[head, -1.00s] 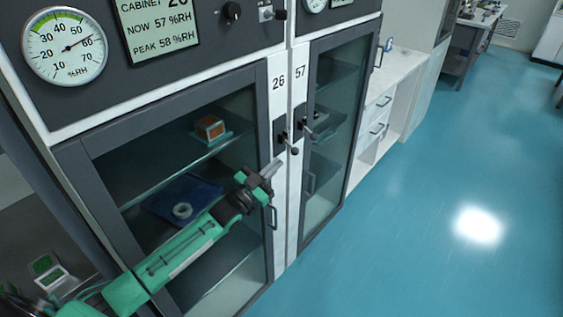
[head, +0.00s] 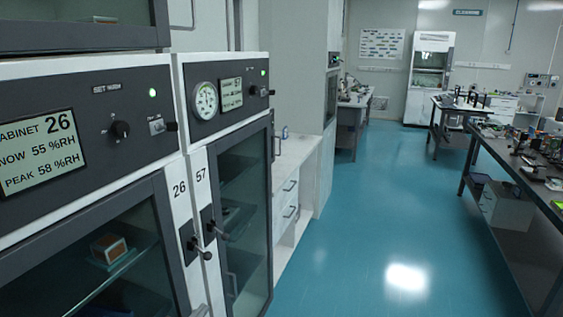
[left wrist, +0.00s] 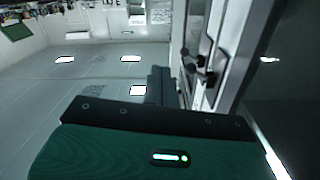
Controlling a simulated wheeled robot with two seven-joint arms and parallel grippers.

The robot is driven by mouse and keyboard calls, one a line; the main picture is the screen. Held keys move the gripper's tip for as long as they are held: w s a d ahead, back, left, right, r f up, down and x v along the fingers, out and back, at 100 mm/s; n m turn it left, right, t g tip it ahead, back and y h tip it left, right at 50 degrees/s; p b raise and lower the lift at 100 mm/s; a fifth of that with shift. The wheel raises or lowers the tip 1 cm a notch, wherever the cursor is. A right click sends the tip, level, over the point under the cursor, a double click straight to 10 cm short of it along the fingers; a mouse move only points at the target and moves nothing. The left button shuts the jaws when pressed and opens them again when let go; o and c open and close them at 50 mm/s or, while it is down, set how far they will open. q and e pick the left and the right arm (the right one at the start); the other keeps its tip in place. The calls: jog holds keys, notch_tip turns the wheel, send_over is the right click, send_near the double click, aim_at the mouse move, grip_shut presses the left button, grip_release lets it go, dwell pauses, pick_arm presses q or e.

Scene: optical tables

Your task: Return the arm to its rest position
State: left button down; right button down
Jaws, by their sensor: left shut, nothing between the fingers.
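My left gripper shows in the left wrist view (left wrist: 160,86), its dark fingers together and empty beyond the green wrist housing. It is in front of the cabinet fronts, with a door edge and a dark latch (left wrist: 200,68) close on its right. In the head view only what seems to be a fingertip shows at the bottom edge, below the latches. Cabinet 26 (head: 84,165) stands at the left with its glass door shut. Cabinet 57 (head: 243,165) is beside it, also shut. My right gripper is not in view.
Cabinet 26 holds a small orange-brown block (head: 108,248) on a shelf. A white counter (head: 295,150) stands beyond cabinet 57. The blue floor (head: 390,210) is open in the middle. A long dark table (head: 510,170) with equipment runs along the right.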

pick_arm(q)
jog(key=s+d+f+n+g+y, duration=0.1)
jog(key=s+f+g+y, duration=0.2)
jog(key=s, duration=0.5)
jog(key=s+d+f+n+g+y, duration=0.1)
jog(key=s+f+g, duration=0.35)
jog(key=s, duration=0.35)
jog(key=s+a+n+g+y, duration=0.25)
jog(key=s+g, duration=0.35)
jog(key=s, duration=1.3)
notch_tip(320, 180, down, 29)
jog(key=s+a+f+g, duration=0.1)
jog(key=s+a+f, duration=0.1)
jog(key=s+f, duration=0.7)
jog(key=s+a+f+g, duration=0.1)
jog(key=s+f, duration=0.9)
jog(key=f, duration=0.3)
jog(key=shift+s+a+f, duration=0.15)
jog(key=shift+a+f, duration=0.25)
jog(key=shift+m, duration=0.25)
